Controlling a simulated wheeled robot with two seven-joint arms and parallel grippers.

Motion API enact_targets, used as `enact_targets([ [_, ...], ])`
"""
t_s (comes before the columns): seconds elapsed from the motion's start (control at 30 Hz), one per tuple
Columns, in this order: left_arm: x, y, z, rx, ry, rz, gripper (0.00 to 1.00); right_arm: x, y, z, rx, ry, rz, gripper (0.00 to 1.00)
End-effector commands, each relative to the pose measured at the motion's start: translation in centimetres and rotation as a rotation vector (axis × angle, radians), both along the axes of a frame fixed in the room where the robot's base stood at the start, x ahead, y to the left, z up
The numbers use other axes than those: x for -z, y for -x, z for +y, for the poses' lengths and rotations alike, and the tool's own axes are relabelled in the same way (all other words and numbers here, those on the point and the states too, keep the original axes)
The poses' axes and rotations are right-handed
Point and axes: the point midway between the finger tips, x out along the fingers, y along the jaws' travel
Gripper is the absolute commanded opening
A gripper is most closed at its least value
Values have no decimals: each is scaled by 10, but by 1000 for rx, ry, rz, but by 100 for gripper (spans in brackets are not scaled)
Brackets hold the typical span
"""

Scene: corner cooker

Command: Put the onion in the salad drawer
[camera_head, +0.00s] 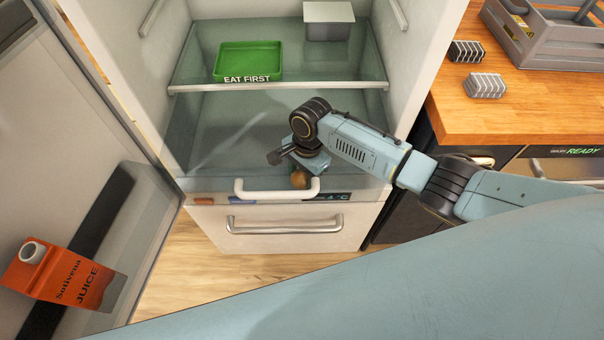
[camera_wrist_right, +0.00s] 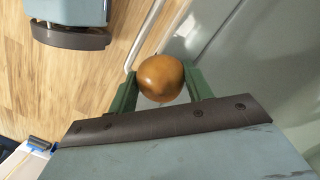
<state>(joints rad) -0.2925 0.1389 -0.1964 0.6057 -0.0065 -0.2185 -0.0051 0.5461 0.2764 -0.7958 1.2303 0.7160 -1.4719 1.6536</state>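The brown onion (camera_head: 299,179) is at my right gripper (camera_head: 300,170) in the head view. In the right wrist view the onion (camera_wrist_right: 161,78) sits between the two green fingers of the right gripper (camera_wrist_right: 161,85), which are shut on it. The gripper holds it near the white handle (camera_head: 277,194) of the clear-fronted salad drawer (camera_head: 225,140), at the drawer's front edge. I cannot tell the onion's exact height over the drawer. My left gripper is not in view.
The fridge door (camera_head: 110,130) stands open at left with an orange juice carton (camera_head: 60,275). A green tray (camera_head: 248,61) and a grey box (camera_head: 328,21) stand on the glass shelf above. A wooden counter (camera_head: 540,100) with a grey crate (camera_head: 550,38) is at right.

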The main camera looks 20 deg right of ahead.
Motion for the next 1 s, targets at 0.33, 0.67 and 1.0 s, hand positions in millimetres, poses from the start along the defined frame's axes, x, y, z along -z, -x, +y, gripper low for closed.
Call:
enact_targets([
  [0.33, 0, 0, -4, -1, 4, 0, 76, 0, 0, 0, 0, 0, 1, 68],
  [0.67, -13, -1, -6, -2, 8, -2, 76, -35, -2, -3, -1, -1, -2, 68],
  [1.0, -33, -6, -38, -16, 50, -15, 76, -104, -8, -13, -1, -1, -1, 68],
])
